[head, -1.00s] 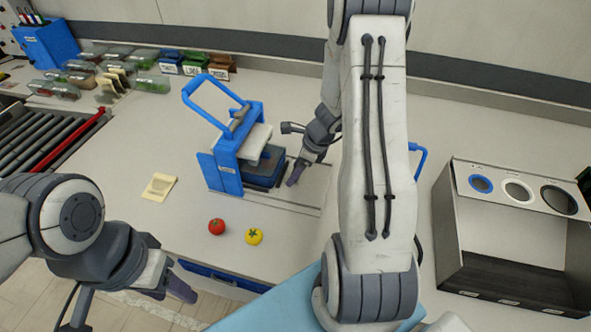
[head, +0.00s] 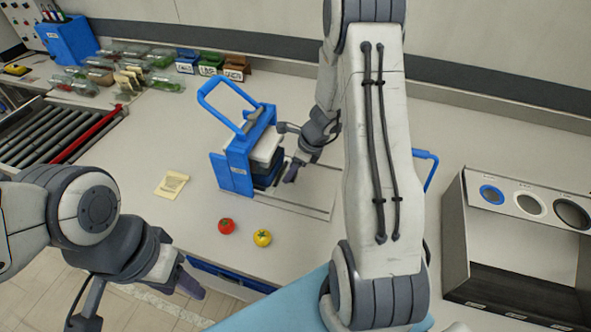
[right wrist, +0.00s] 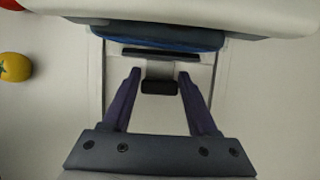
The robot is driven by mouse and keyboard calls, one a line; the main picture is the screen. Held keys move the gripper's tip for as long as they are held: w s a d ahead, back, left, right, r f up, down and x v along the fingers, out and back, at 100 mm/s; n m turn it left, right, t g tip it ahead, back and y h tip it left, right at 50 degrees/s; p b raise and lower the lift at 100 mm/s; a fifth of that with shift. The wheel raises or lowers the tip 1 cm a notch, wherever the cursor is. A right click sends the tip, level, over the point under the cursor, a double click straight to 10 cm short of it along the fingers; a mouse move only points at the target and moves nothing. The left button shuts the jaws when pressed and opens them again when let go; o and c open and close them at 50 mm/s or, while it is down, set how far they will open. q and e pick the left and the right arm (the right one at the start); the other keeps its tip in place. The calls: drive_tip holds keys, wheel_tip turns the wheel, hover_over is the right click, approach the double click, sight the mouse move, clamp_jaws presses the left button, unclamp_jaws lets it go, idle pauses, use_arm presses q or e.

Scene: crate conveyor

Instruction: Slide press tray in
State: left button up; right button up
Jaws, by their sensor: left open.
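The blue press (head: 236,168) stands on the counter with its handle (head: 222,100) raised. The dark blue tray (head: 264,176) sits mostly inside the press, under the pale pressing block (head: 267,146). In the right wrist view, the tray's blue edge (right wrist: 165,43) shows below the pale block, with a dark tab (right wrist: 160,86) in front of it. My right gripper (head: 286,151) is at the tray's right side. Its fingers (right wrist: 159,72) are apart, one on each side of the tab, with gaps showing. My left gripper (head: 135,300) is open and empty beyond the counter's front edge.
A red tomato (head: 226,226) and a yellow tomato (head: 262,238) lie in front of the press. A paper note (head: 172,184) lies left of them. A roller conveyor (head: 45,135) is at the left, a sorting bin (head: 465,235) at the right.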

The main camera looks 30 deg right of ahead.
drive_tip(key=shift+o, duration=1.2)
drive_tip(key=shift+w+a, duration=0.1)
drive_tip(key=shift+a, duration=0.05)
drive_tip(key=p+v, duration=0.1)
drive_tip(key=v, duration=0.9)
drive_tip(key=shift+r+p, duration=0.2)
drive_tip(key=shift+p, duration=0.2)
